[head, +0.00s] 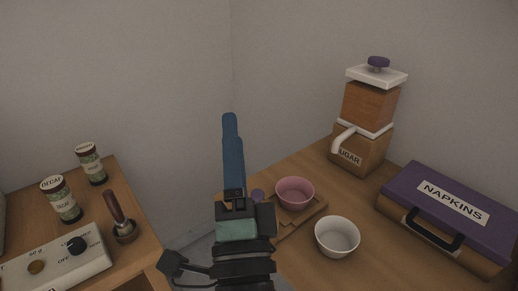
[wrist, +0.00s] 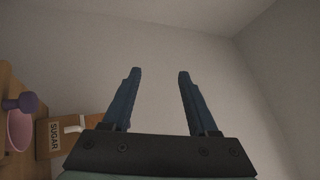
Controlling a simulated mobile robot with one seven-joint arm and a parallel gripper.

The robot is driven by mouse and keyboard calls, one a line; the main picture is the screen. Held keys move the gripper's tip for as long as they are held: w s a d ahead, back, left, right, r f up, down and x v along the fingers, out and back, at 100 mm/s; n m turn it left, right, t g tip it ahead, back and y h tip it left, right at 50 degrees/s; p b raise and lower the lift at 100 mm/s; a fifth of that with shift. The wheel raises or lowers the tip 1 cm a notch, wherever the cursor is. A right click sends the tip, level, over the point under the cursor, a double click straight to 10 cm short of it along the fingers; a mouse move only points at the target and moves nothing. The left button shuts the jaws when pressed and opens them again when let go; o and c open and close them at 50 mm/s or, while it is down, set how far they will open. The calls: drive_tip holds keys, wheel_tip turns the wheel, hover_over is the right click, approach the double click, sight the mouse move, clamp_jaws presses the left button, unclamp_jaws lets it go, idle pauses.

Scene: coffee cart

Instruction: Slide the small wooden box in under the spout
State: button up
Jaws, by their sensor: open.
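A low wooden piece (head: 312,217), which seems to be the small wooden box, lies on the right-hand counter with a pink bowl (head: 295,190) on or in it. A purple knob (head: 257,196) shows at its left end, and also in the wrist view (wrist: 21,104). Behind it stands the wooden sugar dispenser (head: 369,104), with a slanted white spout (head: 345,137) on its left side. The box is in front of the spout, apart from it. My gripper (wrist: 160,75) is open and empty, fingers pointing up, left of the box; in the head view its blue fingers overlap.
A white bowl (head: 337,237) stands in front of the pink bowl. A purple-topped napkins case (head: 450,209) is at the right. The left counter holds two jars (head: 91,164), a control box (head: 55,267) and a dark-handled tool (head: 117,216). A gap separates the counters.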

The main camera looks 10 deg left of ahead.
wheel_tip(320, 180, down, 5)
drive_tip(key=s+m+g+h+p, duration=0.2)
drive_tip(key=m+p, duration=0.6)
drive_tip(key=m, duration=0.3)
drive_tip(key=m+g+h+p, duration=0.3)
drive_tip(key=m+p, duration=0.4)
drive_tip(key=m, duration=0.4)
approach(257, 201)
drive_tip(key=w+p, duration=0.2)
drive_tip(key=w, duration=0.9)
drive_tip(key=shift+w+a, duration=0.1)
drive_tip(key=shift+w, duration=0.05)
clamp_jaws()
